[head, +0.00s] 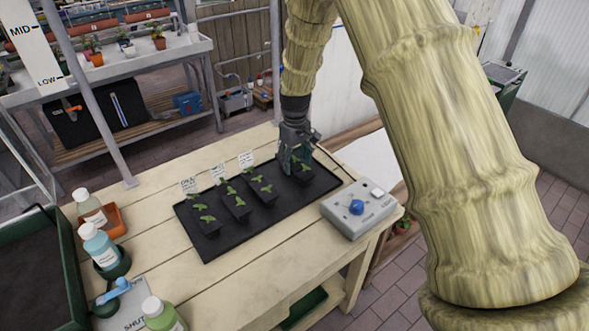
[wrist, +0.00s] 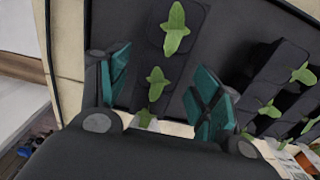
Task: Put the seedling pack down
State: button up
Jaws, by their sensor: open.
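A black seedling pack (head: 316,182) with green seedlings stands at the right end of the black tray (head: 262,226). My gripper (head: 294,166) is over this pack, pointing down, and hides part of it. In the wrist view, my gripper (wrist: 160,96) has its teal-padded fingers spread apart, one on each side of the pack (wrist: 186,62) with its leaves between them. Whether either pad touches the pack cannot be told. More seedling packs (head: 236,205) stand in a row to the left on the same tray, with white labels (head: 218,171) behind them.
A grey control box (head: 358,208) with a blue knob sits close to the tray's right side. Bottles (head: 100,246) and an orange dish (head: 114,222) stand at the left of the wooden table (head: 158,218). The tray's front strip is bare.

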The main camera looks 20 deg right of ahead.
aim_at(295, 165)
notch_tip(295, 165, up, 8)
jog(key=b, duration=0.1)
jog(key=shift+r, duration=0.15)
